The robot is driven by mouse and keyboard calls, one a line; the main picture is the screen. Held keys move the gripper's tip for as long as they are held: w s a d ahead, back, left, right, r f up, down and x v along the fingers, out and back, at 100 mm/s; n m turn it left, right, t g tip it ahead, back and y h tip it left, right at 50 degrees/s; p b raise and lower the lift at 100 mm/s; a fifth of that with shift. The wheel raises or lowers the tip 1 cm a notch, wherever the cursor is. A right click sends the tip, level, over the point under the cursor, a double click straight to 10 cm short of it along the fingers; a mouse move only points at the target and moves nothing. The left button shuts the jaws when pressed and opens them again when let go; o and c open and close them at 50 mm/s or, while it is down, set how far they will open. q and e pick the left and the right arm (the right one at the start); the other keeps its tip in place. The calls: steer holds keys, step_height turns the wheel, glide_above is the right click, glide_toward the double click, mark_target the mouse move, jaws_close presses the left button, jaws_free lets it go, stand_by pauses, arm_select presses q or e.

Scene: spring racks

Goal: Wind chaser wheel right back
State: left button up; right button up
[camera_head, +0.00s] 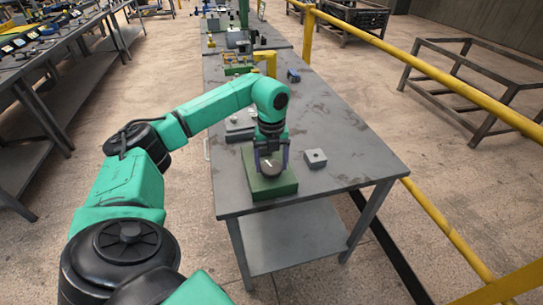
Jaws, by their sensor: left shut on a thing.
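My left gripper (270,162) points straight down over a green block-shaped base (268,186) near the front edge of the metal table. Its fingers are shut on a small pale round part, most likely the wheel (269,168), on top of the base. The fingers hide much of this part, and I cannot tell how far it is turned. My right gripper does not show.
A small grey box (315,158) stands right of the base. A grey flat piece (238,128) lies behind my gripper. The table (355,155) is bare at the right. A yellow rail (420,65) runs along the right side.

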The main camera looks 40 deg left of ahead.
arm_select(q)
steer(key=n+p, duration=0.1)
steer(key=n, duration=0.5)
steer(key=shift+r, duration=0.15)
steer(key=n+p, duration=0.1)
steer(key=n, duration=0.6)
steer(key=shift+a+p, duration=0.1)
steer(key=shift+p, duration=0.2)
steer(key=o, duration=1.2)
step_height(320, 180, up, 10)
steer(key=b, duration=0.1)
step_height(320, 180, up, 5)
steer(key=p, duration=0.1)
glide_above(272, 166)
steer(key=shift+s+f, duration=0.2)
